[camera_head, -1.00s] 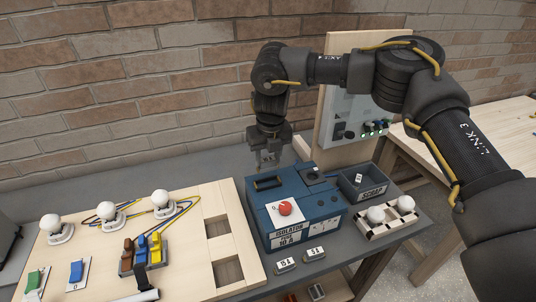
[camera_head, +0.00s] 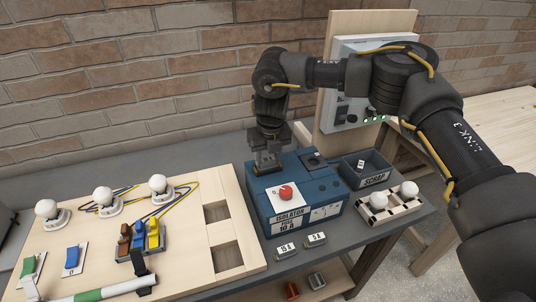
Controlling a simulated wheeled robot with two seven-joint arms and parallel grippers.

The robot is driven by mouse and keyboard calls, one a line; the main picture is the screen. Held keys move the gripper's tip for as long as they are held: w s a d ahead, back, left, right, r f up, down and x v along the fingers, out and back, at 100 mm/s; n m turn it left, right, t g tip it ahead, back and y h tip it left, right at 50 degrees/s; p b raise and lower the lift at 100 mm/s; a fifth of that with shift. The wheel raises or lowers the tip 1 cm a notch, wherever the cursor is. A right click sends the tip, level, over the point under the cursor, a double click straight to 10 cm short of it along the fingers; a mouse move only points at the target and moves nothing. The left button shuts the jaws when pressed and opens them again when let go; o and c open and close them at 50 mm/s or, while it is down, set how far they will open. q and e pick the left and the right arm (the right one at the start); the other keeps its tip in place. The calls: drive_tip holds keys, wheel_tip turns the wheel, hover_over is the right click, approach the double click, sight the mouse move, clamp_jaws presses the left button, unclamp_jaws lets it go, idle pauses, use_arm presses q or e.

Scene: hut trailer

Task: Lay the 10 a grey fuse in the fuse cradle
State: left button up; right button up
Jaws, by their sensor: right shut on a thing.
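The blue isolator box (camera_head: 330,208) stands right of centre, with a red knob on a white plate and a label reading isolator, 10 A. My right gripper (camera_head: 267,168) points down at the back left of its top, where the fuse cradle is. It is shut on the grey fuse, which is mostly hidden between the fingers. The cradle is also hidden behind the gripper, so I cannot tell whether the fuse touches it. My left gripper is not in view.
Two small labelled grey blocks (camera_head: 286,248) lie before the box. A scrap bin (camera_head: 376,181) and a checkered rack (camera_head: 370,215) with two white bulbs stand right. A wooden board (camera_head: 190,240) with bulbs, switches and wires fills the left. A panel (camera_head: 350,110) stands behind.

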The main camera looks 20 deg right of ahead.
drive_tip(key=shift+f, duration=0.1)
idle(0.5)
drive_tip(key=o, duration=0.8)
